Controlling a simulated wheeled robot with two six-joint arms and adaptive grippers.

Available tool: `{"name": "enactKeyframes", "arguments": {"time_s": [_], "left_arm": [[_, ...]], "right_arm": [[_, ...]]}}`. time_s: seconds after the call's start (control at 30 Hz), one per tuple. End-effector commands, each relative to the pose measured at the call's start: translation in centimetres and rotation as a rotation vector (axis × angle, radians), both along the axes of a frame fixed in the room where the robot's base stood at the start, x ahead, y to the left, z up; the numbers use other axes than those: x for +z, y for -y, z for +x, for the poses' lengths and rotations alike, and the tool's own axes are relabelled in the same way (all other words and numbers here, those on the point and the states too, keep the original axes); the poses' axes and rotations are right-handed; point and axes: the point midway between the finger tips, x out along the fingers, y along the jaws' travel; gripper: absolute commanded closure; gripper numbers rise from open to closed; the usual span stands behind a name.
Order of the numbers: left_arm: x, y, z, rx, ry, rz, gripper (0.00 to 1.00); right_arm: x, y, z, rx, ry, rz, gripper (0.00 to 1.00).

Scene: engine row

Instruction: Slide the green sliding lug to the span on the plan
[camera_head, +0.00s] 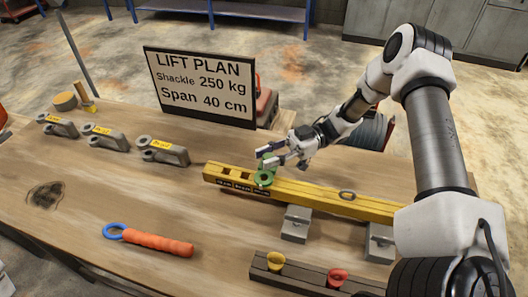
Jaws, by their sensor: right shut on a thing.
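The green sliding lug (264,178) sits around the yellow beam (315,197), toward its left end. Small dark labels (246,188) lie along the beam's front face just left of the lug; I cannot read them. My right gripper (268,158) is at the top of the lug and shut on it. The lift plan board (200,85) stands behind the beam and reads "Shackle 250 kg" and "Span 40 cm". My left gripper is not in view.
Several grey shackles (163,150) with yellow tags lie at the left. An orange-handled tool with a blue ring (150,240) lies at the front. A dark rack (310,278) with a yellow (276,260) and a red hook piece (337,277) is at the front right. Grey blocks (296,222) support the beam.

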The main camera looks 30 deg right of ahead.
Motion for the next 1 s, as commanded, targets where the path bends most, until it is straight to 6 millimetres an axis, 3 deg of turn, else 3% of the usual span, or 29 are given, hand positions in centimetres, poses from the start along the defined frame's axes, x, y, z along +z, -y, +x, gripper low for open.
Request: {"name": "enactKeyframes", "arguments": {"time_s": [0.03,0.07,0.1,0.13,0.53,1.0], "left_arm": [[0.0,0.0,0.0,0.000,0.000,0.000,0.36],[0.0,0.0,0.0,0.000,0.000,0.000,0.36],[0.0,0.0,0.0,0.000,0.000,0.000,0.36],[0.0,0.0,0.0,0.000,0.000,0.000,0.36],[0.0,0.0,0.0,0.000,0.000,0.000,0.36],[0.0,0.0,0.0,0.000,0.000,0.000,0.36]], "right_arm": [[-0.1,-0.1,-0.1,0.002,-0.003,-0.001,1.00],[-0.1,-0.1,-0.1,0.002,-0.003,-0.001,0.64],[-0.1,-0.1,-0.1,0.002,-0.003,-0.001,0.50],[-0.1,-0.1,-0.1,0.002,-0.003,-0.001,0.45],[-0.1,0.9,0.0,-0.001,0.001,-0.001,0.45],[-0.2,11.2,-0.7,-0.001,-0.001,-0.002,0.45]]}}
